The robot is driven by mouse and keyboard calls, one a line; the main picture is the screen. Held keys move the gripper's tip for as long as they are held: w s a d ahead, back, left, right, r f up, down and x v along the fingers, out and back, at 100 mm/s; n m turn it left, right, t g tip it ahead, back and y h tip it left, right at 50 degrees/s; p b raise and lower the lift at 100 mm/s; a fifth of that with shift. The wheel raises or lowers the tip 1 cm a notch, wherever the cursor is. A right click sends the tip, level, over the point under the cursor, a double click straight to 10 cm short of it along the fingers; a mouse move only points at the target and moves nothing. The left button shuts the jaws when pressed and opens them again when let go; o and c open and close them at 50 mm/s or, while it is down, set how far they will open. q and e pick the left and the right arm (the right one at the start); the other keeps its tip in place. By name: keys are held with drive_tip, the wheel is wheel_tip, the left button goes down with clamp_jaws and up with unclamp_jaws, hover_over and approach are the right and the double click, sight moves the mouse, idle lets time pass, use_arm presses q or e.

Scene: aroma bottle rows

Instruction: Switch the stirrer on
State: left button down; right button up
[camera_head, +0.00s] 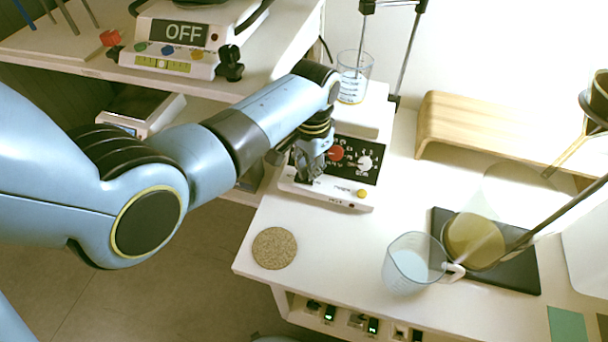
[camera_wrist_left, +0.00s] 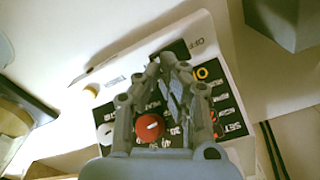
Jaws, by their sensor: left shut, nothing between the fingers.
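The stirrer (camera_head: 372,128) is a white device on the white table, with a black front panel. The panel has a red knob (camera_head: 335,153) and a white knob (camera_head: 364,163); a yellow button (camera_head: 361,193) sits on the white front edge. A glass beaker (camera_head: 354,78) stands on top. My left gripper (camera_head: 308,176) is shut and empty over the panel's left part, hiding some of it. In the left wrist view its fingertips (camera_wrist_left: 167,62) meet above the panel, near an orange ring mark (camera_wrist_left: 202,73). Contact cannot be told. My right gripper is out of view.
A round cork mat (camera_head: 274,248) lies at the front. A jug (camera_head: 412,262) stands right, beside a dark plate (camera_head: 512,272). A wooden riser (camera_head: 480,135) is behind. The table between mat and jug is clear.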

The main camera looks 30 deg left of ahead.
use_arm(q)
drive_tip(key=shift+f+b, duration=0.45)
drive_tip(key=shift+f, duration=0.25)
wheel_tip(320, 180, up, 7)
drive_tip(key=p, duration=0.8)
drive_tip(key=shift+r, duration=0.15)
idle(0.5)
